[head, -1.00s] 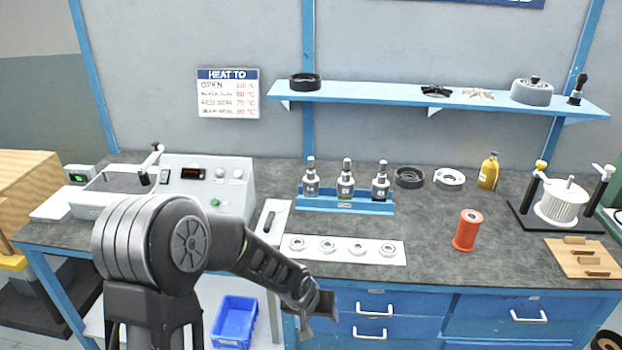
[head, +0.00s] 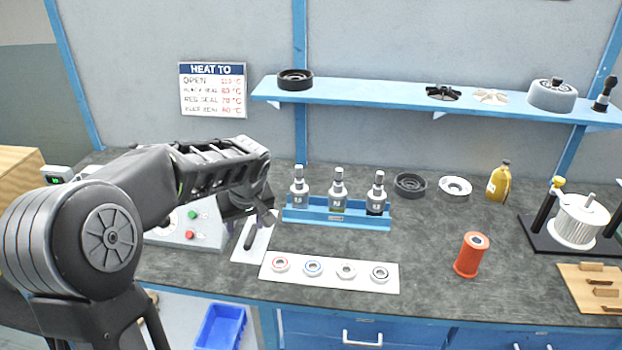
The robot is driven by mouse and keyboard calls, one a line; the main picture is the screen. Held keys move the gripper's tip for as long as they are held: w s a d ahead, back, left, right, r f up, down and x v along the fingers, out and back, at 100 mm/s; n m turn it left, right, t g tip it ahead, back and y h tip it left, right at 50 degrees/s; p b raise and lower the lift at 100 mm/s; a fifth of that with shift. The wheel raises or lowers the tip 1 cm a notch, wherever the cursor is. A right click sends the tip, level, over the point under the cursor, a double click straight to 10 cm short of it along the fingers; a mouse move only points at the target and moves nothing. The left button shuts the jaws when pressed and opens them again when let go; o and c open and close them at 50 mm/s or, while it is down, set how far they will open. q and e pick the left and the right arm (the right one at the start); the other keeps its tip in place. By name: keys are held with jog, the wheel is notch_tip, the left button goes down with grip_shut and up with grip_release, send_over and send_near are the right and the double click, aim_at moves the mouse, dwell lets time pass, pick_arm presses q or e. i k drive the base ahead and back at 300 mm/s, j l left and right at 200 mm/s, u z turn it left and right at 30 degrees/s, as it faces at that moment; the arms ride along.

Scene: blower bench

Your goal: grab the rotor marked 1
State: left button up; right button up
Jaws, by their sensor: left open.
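My left gripper (head: 256,212) is open and points down, to the left of the rack and apart from the rotors. It seems empty. My right gripper is not in view.
A white card with several ring seals (head: 330,288) lies in front of the rack. A dark tool on a white plate (head: 248,240) lies below my left gripper. An orange spool (head: 470,255) stands to the right. A blue shelf (head: 430,102) runs above.

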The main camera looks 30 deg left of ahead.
aim_at(299, 192)
jog(key=i, duration=0.95)
